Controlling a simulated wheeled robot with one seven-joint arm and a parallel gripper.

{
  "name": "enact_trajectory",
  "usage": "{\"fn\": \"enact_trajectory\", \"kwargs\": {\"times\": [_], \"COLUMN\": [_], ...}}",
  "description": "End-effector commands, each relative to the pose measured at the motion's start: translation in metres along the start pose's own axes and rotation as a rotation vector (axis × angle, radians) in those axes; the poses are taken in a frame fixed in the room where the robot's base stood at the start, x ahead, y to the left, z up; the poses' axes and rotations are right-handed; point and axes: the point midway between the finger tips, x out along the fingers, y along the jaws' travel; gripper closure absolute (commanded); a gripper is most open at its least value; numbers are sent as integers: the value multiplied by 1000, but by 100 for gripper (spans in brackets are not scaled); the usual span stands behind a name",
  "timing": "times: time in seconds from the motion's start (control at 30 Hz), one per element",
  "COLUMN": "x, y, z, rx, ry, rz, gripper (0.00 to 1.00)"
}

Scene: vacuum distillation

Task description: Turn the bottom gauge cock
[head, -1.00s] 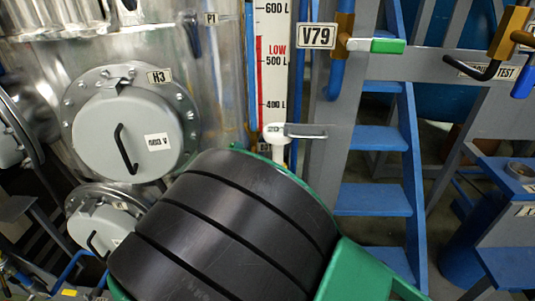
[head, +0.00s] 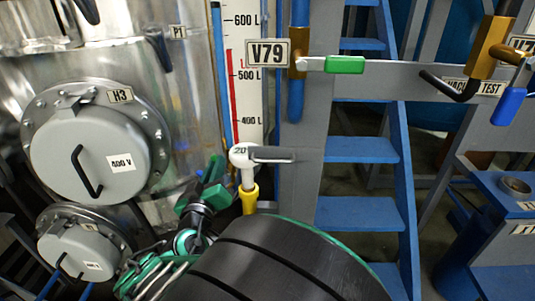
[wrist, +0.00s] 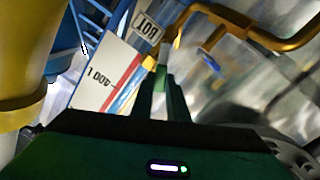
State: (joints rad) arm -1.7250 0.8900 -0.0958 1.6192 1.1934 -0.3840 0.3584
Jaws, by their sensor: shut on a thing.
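The bottom gauge cock (head: 241,157) has a round pale body at the foot of the level gauge, below the 400 L mark. Its grey handle (head: 272,154) points right, about level, in the head view. My green and black gripper (head: 218,178) is just left of the cock, and its fingers point up and right. In the wrist view the fingers (wrist: 167,75) are close together in front of the gauge scale. A tag (wrist: 147,26) beside the scale shows upside down, apparently reading BOT.
A steel vessel with round hatch H3 (head: 88,155) stands left. The V79 valve with green handle (head: 344,65) is above right. Blue steps (head: 360,150) and a grey rail with a blue-handled valve (head: 508,106) are further right. A yellow pipe (wrist: 285,40) crosses the wrist view.

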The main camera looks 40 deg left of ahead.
Motion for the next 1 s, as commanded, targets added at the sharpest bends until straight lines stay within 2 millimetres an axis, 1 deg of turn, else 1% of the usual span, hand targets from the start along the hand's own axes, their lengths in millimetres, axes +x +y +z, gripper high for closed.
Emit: {"fn": "enact_trajectory", "kwargs": {"times": [0.03,0.13,0.57,0.6,0.87,1.0], "x": [-3,-5,-6,-6,-6,-10], "y": [-5,-9,-12,-12,-12,-11], "z": [0,-2,-3,-3,-5,-5], "rx": [5,14,18,17,19,19], "ry": [-1,1,2,3,6,7], "rz": [-8,-13,-17,-17,-16,-18], "gripper": [100,100,100,79,78,78]}}
